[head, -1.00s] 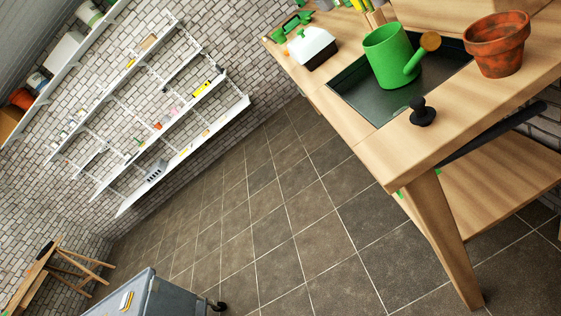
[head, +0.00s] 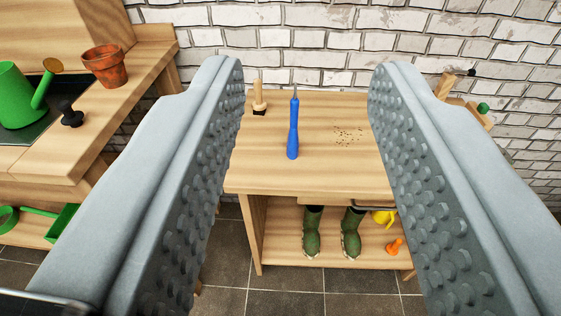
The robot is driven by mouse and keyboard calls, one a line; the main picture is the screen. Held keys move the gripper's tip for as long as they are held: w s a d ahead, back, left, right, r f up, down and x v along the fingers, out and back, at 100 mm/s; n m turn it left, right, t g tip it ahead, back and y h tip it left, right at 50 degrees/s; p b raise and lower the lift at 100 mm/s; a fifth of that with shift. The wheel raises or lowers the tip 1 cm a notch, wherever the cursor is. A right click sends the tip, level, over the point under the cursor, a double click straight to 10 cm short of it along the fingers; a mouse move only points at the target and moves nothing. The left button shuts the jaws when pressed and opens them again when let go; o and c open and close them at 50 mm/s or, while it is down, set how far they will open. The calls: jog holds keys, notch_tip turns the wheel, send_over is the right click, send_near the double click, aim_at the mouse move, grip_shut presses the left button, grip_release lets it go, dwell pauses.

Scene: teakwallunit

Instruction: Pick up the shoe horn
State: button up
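My gripper (head: 306,82) is open, its two grey studded fingers wide apart and nothing between them. Beyond the fingers, a slim tool with a blue handle and a thin grey shaft (head: 293,130) lies on a wooden bench top (head: 330,178). It shows in the gap between the fingers, left of centre, with the shaft pointing away from me. It looks more like a screwdriver; I cannot make out a clear shoe horn.
Green boots (head: 312,232) stand on the lower shelf. A brick wall (head: 310,50) is behind. A potting bench with a terracotta pot (head: 104,66) is at left.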

jog(key=shift+o, duration=0.4)
jog(key=shift+w, duration=0.1)
jog(key=m+g+y, duration=0.3)
jog(key=m+g, duration=0.6)
jog(key=m, duration=2.2)
send_over(296, 122)
jog(key=s+d, duration=0.5)
jog(key=s, duration=0.5)
notch_tip(296, 122, down, 18)
jog(key=shift+s+a+x, duration=0.1)
jog(key=shift+a+x, duration=0.1)
jog(key=shift+x, duration=2.7)
jog(key=shift+s+a+x, duration=0.1)
jog(key=shift+a+x, duration=0.1)
jog(key=shift+x, duration=2.75)
jog(key=shift+s+a+x, duration=0.1)
jog(key=shift+a+x, duration=0.15)
jog(key=shift+x, duration=2.65)
grip_shut()
